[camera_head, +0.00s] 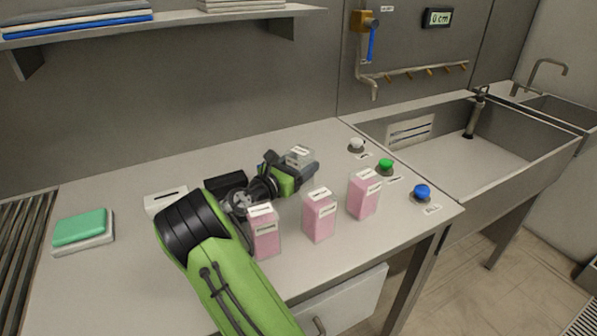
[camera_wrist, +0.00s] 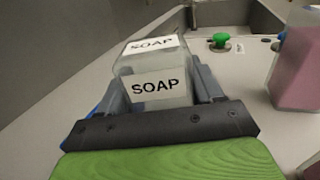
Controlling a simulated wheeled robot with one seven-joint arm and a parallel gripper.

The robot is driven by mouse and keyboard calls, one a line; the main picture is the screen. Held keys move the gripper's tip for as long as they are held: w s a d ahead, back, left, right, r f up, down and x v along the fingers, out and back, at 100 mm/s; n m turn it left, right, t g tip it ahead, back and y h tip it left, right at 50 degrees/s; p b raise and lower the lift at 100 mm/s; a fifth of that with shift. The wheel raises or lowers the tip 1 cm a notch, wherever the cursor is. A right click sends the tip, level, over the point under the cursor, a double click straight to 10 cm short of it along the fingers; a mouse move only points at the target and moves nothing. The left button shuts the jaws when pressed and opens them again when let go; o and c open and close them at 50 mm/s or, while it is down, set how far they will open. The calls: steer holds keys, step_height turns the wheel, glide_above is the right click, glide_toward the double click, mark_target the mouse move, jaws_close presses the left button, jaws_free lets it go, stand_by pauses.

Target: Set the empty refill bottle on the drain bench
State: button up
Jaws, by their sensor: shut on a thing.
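My gripper (camera_head: 297,170) is over the back middle of the steel counter, shut on a clear, empty-looking bottle (camera_head: 300,155). In the wrist view the bottle (camera_wrist: 152,64) sits between the two fingers of my gripper (camera_wrist: 160,92), with "SOAP" labels on its top and near side. Its underside is hidden, so I cannot tell whether it touches the counter. A slatted dark surface (camera_head: 22,245) lies at the far left edge; it may be the drain bench, but no label shows.
Pink-filled bottles (camera_head: 265,232), (camera_head: 319,216), (camera_head: 364,195) stand on the counter (camera_head: 130,275) near my arm. White, green (camera_head: 386,167) and blue (camera_head: 422,193) buttons line its right side, beside the sink (camera_head: 470,150). A green sponge-like block (camera_head: 80,227) lies left.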

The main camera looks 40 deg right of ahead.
mark_target(293, 168)
steer(key=shift+r, duration=0.1)
steer(key=o, duration=1)
steer(key=shift+o, duration=0.2)
steer(key=a, duration=0.2)
steer(key=a+p, duration=0.1)
steer(key=a, duration=0.2)
steer(key=a+p, duration=0.1)
steer(key=a, duration=0.1)
steer(key=shift+s+a, duration=0.3)
steer(key=shift+s, duration=0.05)
